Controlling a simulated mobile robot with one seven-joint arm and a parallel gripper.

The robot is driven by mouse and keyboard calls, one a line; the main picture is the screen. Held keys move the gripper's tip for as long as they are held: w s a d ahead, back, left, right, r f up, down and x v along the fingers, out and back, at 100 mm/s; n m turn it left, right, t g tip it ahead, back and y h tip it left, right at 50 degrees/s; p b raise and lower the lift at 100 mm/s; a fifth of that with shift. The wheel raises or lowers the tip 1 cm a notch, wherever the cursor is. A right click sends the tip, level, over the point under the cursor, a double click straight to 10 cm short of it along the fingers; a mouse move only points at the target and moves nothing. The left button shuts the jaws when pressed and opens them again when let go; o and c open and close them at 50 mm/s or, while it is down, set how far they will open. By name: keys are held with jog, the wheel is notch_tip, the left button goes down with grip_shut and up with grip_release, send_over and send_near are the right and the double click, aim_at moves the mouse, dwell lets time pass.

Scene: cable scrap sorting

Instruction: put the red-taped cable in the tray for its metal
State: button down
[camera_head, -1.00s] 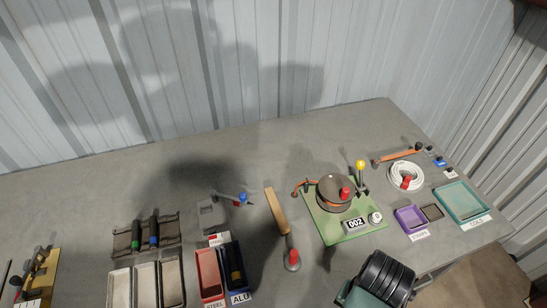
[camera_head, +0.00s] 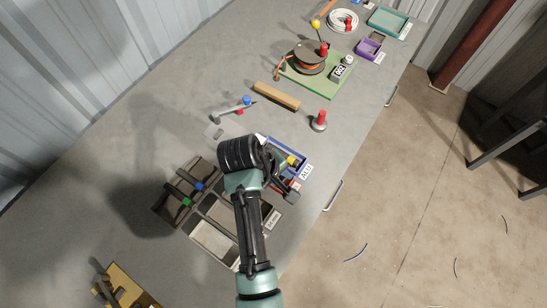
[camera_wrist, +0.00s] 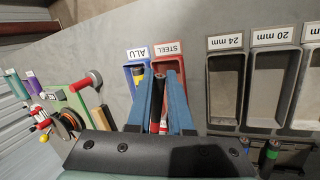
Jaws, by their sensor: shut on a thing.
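My gripper (camera_wrist: 160,78) is shut on the red-taped cable (camera_wrist: 157,98), a dark piece with red near its lower end between the two blue fingers. The fingers and cable are over the red STEEL tray (camera_wrist: 168,53) in the wrist view. I cannot tell whether the cable touches the tray floor. The blue ALU tray (camera_wrist: 128,72) is just left of it and holds a dark cable with a yellow band (camera_wrist: 137,73). In the head view my gripper (camera_head: 281,178) covers most of the STEEL tray, and the ALU tray (camera_head: 299,153) shows beyond it.
Grey bins (camera_wrist: 222,90) marked 24 mm and 20 mm stand beside the STEEL tray. A dark rack (camera_head: 168,208) holds green- and blue-banded tools. A wooden bar (camera_head: 277,96), a red-topped post (camera_head: 319,121) and a green board with a spool (camera_head: 336,85) lie farther along the bench.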

jog(key=n+t, duration=0.1)
jog(key=w+n, duration=0.1)
jog(key=shift+d+n+t+h, duration=0.1)
jog(key=shift+n+t+h, duration=0.2)
jog(key=shift+t, duration=0.1)
jog(key=shift+w+d+f+n, duration=0.2)
jog(key=shift+w+n, duration=0.05)
jog(key=shift+n, duration=0.05)
notch_tip(320, 180, down, 4)
jog(key=b, duration=0.5)
jog(key=shift+a, duration=0.1)
jog(key=shift+p, duration=0.45)
jog(key=shift+f, duration=0.15)
jog(key=shift+f, duration=0.4)
dwell(0.5)
